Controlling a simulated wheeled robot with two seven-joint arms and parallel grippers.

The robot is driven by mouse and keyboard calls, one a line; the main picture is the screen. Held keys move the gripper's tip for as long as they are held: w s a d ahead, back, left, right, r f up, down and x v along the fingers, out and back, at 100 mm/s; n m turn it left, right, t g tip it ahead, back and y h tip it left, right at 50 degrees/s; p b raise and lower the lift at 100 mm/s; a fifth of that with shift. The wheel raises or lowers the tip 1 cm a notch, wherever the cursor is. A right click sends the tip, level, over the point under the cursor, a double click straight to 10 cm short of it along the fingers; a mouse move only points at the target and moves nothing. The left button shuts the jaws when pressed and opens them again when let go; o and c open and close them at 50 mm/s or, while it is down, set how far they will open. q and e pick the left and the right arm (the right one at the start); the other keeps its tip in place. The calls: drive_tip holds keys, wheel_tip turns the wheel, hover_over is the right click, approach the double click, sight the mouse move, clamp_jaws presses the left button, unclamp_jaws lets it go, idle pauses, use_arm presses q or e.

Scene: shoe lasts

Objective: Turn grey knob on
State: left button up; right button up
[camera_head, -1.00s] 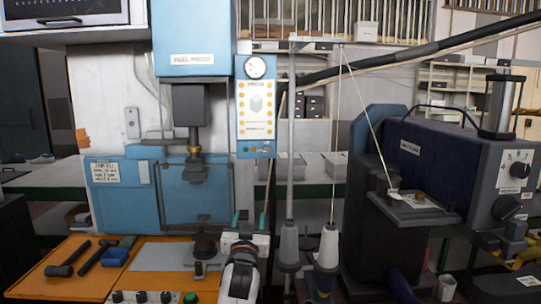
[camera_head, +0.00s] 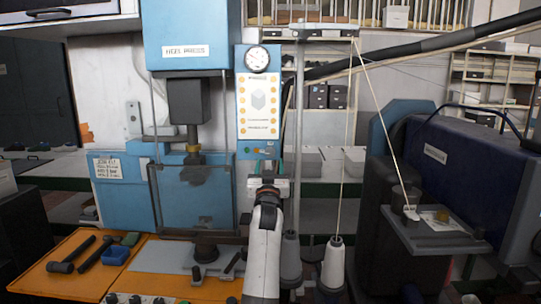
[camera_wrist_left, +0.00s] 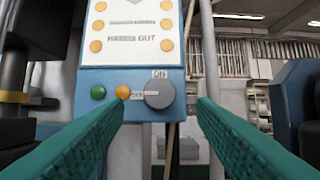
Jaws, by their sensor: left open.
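The grey knob (camera_wrist_left: 159,94) sits at the lower right of the blue control panel (camera_wrist_left: 130,78) in the left wrist view. "ON" is printed above it and "OFF" to its left; its pale mark appears to point left, toward OFF. In the head view the knob (camera_head: 270,150) is small, just above my left gripper (camera_head: 268,166). In the wrist view my left gripper (camera_wrist_left: 160,112) is open, its green fingers on either side of the knob's line and apart from it. The distance left to the knob is hard to tell. My right gripper is out of view.
A green button (camera_wrist_left: 98,92) and an orange lamp (camera_wrist_left: 122,92) are left of the knob. The blue press (camera_head: 195,200) stands left of the panel. Thread cones (camera_head: 334,265) and a thin upright pole (camera_head: 299,130) stand close to the right of my left arm.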

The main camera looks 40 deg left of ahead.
sight(270, 155)
use_arm(q)
drive_tip(key=x, duration=0.2)
drive_tip(key=shift+w+a+r, duration=0.3)
drive_tip(key=shift+w+a, duration=0.05)
drive_tip(key=shift+w+a+p, duration=0.1)
drive_tip(key=shift+p, duration=0.2)
drive_tip(key=shift+w, duration=0.1)
drive_tip(key=c, duration=1)
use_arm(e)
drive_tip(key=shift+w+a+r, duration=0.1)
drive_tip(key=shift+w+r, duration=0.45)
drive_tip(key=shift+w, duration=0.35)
use_arm(q)
drive_tip(key=shift+r, duration=0.1)
